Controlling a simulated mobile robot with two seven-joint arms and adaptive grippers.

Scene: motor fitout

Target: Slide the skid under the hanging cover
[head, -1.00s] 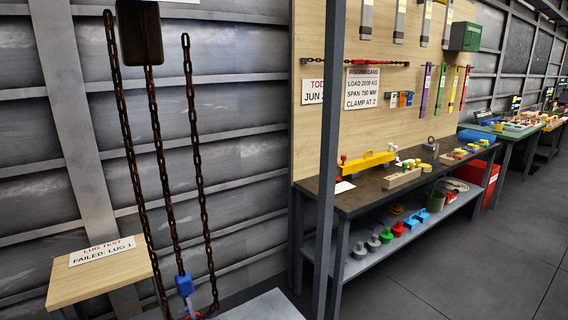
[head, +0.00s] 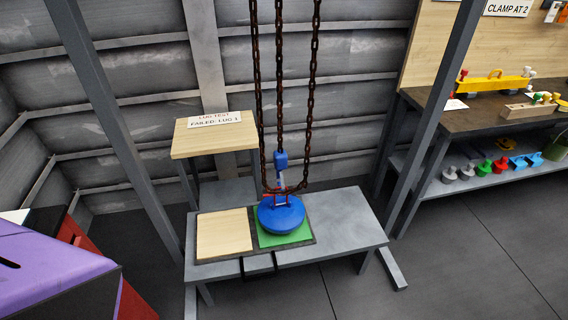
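The hanging cover appears to be the blue round piece (head: 281,215), under a blue hook block (head: 281,160) and a small red frame on rusty chains (head: 279,80). It is over the green pad (head: 270,239); I cannot tell whether it touches it. The skid appears to be the dark-edged flat board (head: 223,259) on a grey bench (head: 345,220). It carries a pale wooden panel (head: 224,233) on the left and the green pad on the right. A dark tab (head: 258,264) sticks out at its front. Neither of my grippers is in view.
A wooden stand (head: 205,142) with a lug test sign (head: 214,119) is behind the bench. Grey posts (head: 115,125) rise on both sides. A purple-topped object (head: 50,270) is at lower left, a workbench (head: 470,120) at right. Floor at front right is clear.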

